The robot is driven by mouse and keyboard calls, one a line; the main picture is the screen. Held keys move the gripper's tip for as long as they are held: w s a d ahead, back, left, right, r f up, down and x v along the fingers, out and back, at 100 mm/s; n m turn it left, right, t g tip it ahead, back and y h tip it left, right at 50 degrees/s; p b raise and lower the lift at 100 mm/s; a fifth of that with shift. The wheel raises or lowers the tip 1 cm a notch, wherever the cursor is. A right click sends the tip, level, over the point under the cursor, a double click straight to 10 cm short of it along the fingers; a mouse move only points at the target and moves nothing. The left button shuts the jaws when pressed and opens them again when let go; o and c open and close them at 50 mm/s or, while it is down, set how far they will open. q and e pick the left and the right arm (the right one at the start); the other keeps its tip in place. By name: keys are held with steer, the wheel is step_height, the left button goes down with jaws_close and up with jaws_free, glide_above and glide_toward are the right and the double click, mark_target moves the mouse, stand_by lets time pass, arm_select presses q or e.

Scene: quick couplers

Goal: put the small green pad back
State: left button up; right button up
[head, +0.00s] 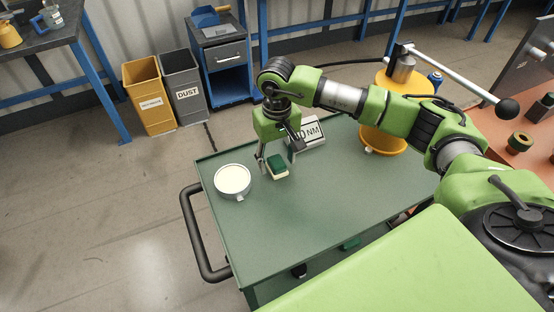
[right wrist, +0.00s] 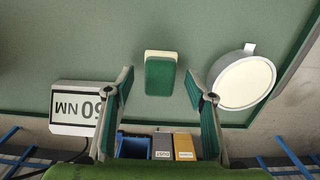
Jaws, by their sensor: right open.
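The small green pad (head: 278,163) lies on the green cart top, with a cream layer showing along its edge. In the right wrist view the pad (right wrist: 160,77) is in front of the fingers, roughly centred between them. My right gripper (head: 276,158) is open, pointing down close above the pad, and its fingers (right wrist: 159,88) hold nothing. I cannot tell from these frames whether a finger touches the pad. My left gripper is not in view.
A round tin with a white top (head: 233,180) stands left of the pad. A white sign reading NM (head: 312,136) is behind it on the right. A yellow round stand (head: 385,140) is at the cart's far right. The cart top (head: 330,205) is clear in front.

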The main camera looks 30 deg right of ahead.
mark_target(277, 161)
step_height(277, 161, up, 11)
steer(key=shift+r, duration=0.2)
stand_by(0.5)
